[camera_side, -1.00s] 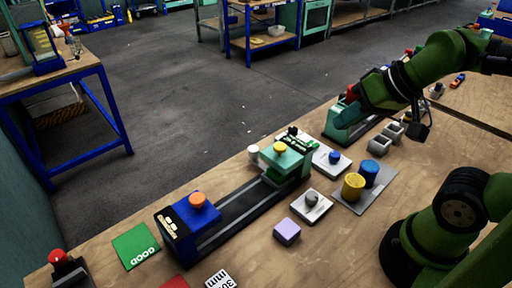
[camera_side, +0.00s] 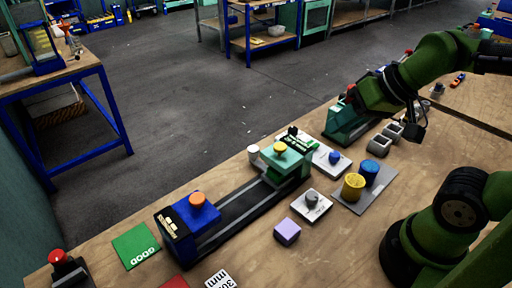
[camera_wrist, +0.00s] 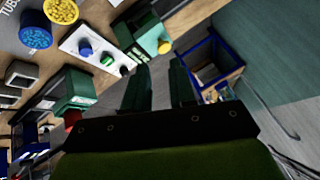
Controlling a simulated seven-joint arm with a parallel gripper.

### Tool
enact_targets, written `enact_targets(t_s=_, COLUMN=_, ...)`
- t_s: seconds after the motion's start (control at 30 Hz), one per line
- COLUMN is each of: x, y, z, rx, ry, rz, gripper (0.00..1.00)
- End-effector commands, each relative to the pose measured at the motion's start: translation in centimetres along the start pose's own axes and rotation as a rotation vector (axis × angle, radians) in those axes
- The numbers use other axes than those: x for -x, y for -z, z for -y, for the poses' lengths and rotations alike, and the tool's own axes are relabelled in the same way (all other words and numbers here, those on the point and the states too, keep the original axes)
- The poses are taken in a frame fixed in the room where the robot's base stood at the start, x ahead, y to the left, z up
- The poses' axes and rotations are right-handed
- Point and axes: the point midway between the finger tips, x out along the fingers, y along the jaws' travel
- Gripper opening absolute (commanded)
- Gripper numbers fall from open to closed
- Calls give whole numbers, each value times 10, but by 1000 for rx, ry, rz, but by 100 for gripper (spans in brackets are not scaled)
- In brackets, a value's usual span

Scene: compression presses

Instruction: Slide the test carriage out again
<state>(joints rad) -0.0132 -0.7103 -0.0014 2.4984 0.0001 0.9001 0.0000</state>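A dark rail (camera_side: 238,207) lies on the bench in the side view. A blue block with an orange knob (camera_side: 197,199) sits at its left end. A green block with a yellow knob (camera_side: 280,148) sits at its right end; its yellow knob also shows in the wrist view (camera_wrist: 164,46). I cannot tell from markings which block is the test carriage. My gripper (camera_wrist: 158,82) shows two separated fingers with nothing between them in the wrist view. It is above the bench, right of the rail and apart from both knobs; its fingertips are unclear in the side view.
A second green press (camera_side: 345,124) stands behind the rail's right end. Blue and yellow cylinders (camera_side: 353,187) stand on a grey plate. A purple cube (camera_side: 287,232), knob plates (camera_side: 311,205) and a green GOOD card (camera_side: 136,246) lie near the rail.

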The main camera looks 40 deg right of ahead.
Motion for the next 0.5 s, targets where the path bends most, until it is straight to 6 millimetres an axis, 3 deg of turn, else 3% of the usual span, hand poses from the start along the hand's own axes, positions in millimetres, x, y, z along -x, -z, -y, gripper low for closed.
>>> enact_targets(t_s=0.03, x=-7, y=2, z=1, rx=0, ry=-8, rz=32, gripper=34)
enact_targets(t_s=0.2, x=-33, y=35, z=15, rx=17, ry=-51, rz=145, gripper=60)
enact_targets(t_s=0.37, x=-66, y=74, z=30, rx=40, ry=-113, rz=264, gripper=60)
enact_targets(t_s=0.5, x=-104, y=106, z=41, rx=64, ry=-184, rz=361, gripper=60)
